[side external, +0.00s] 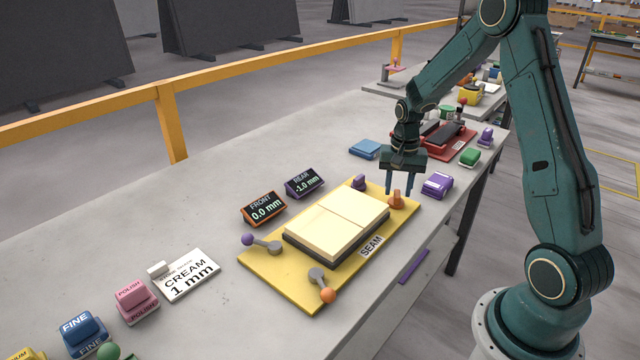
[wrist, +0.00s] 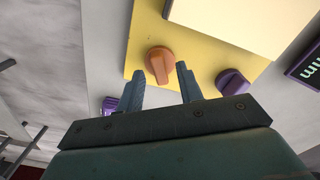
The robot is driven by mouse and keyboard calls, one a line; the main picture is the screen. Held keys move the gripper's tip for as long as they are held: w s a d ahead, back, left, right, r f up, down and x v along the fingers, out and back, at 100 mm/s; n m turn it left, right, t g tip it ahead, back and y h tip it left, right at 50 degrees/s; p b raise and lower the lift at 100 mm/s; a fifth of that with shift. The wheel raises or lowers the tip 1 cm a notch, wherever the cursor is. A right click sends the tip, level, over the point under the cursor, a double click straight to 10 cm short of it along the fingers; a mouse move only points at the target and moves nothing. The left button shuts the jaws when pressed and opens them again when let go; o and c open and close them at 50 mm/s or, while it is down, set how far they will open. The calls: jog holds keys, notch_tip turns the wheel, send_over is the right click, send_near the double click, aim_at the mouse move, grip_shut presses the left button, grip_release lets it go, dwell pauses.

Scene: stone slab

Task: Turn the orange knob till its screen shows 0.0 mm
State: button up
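The orange knob (side external: 396,199) stands at the right corner of the yellow plate (side external: 290,291). It also shows in the wrist view (wrist: 159,65), just ahead of the space between my fingertips. My gripper (side external: 402,190) is open and empty, fingers pointing down, close to the knob; the wrist view shows its two fingers apart (wrist: 157,82). I cannot tell whether a finger touches the knob. The orange-framed FRONT screen (side external: 264,209) reads 0.0 mm. The purple-framed REAR screen (side external: 305,182) reads -1.0 mm.
A purple knob (side external: 358,182) stands on the plate's far edge. Pale slabs (side external: 337,222) lie mid-plate. Levers with a purple ball (side external: 247,239) and an orange ball (side external: 327,295) are at the near end. A purple block (side external: 437,186) lies right of the gripper.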

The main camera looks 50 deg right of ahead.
aim_at(397, 195)
notch_tip(397, 195, up, 13)
dwell(0.6)
jog(key=shift+r, duration=0.1)
jog(key=s+a+r+n+t, duration=0.1)
jog(key=s+a+r+n, duration=0.25)
jog(key=a, duration=0.35)
jog(key=s+a+r+n+t, duration=0.2)
jog(key=s+a+r, duration=0.25)
jog(key=a, duration=0.25)
jog(key=s+a+n+t, duration=0.2)
jog(key=s+a+n, duration=0.4)
jog(key=s, duration=0.5)
jog(key=shift+a+r+t, duration=0.3)
jog(key=shift+a+r, duration=0.1)
jog(key=shift+a, duration=0.6)
